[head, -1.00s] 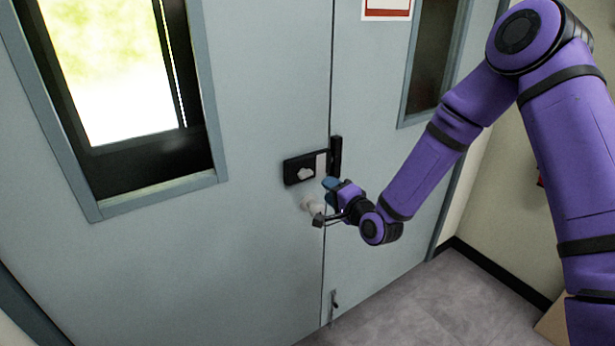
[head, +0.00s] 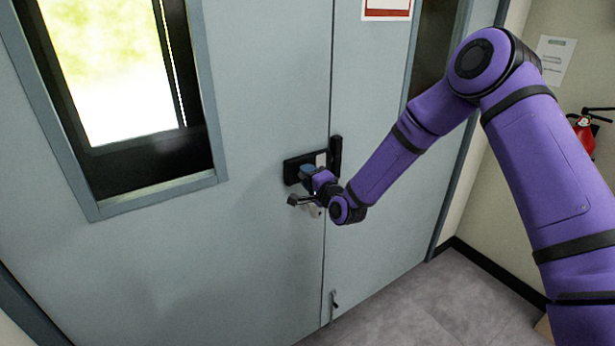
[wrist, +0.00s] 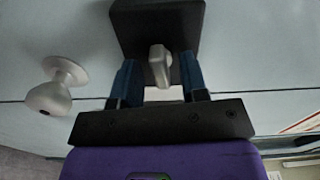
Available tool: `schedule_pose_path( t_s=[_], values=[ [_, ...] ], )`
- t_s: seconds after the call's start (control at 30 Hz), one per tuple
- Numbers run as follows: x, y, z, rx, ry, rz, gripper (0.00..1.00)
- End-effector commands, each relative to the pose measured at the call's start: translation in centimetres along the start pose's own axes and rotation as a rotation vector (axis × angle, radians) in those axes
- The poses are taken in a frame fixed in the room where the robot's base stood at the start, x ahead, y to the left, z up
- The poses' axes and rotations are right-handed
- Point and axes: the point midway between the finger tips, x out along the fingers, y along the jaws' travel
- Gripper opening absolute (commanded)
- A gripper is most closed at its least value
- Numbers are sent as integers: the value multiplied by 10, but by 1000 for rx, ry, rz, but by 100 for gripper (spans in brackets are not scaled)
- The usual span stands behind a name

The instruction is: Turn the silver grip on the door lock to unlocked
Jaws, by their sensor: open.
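The door lock is a black box (head: 294,167) on the pale grey-blue door; it also shows at the top of the wrist view (wrist: 135,30). Its silver grip (wrist: 159,66) stands out from the box in the wrist view. My gripper (wrist: 160,82) is open, with one blue finger on each side of the grip and visible gaps at both sides. In the head view my gripper (head: 307,172) covers much of the lock and hides the grip.
A silver round door knob (wrist: 56,88) sits to the left of my gripper in the wrist view. A black piece (head: 335,157) is beside the lock at the door seam. A red fire extinguisher (head: 584,132) is on the right wall. The grey floor (head: 400,310) below is clear.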

Motion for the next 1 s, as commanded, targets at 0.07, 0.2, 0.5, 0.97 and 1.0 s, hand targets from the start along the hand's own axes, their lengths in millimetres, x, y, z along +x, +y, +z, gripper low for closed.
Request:
schedule_pose_path(
  t_s=[0.07,0.2,0.5,0.97,1.0],
  values=[
    [3,0,0,0,0,-1,40],
    [4,0,0,0,0,-1,40],
    [4,0,0,0,0,-1,4],
    [4,0,0,-64,0,0,0],
    [4,0,0,-84,-1,0,0]
  ],
)
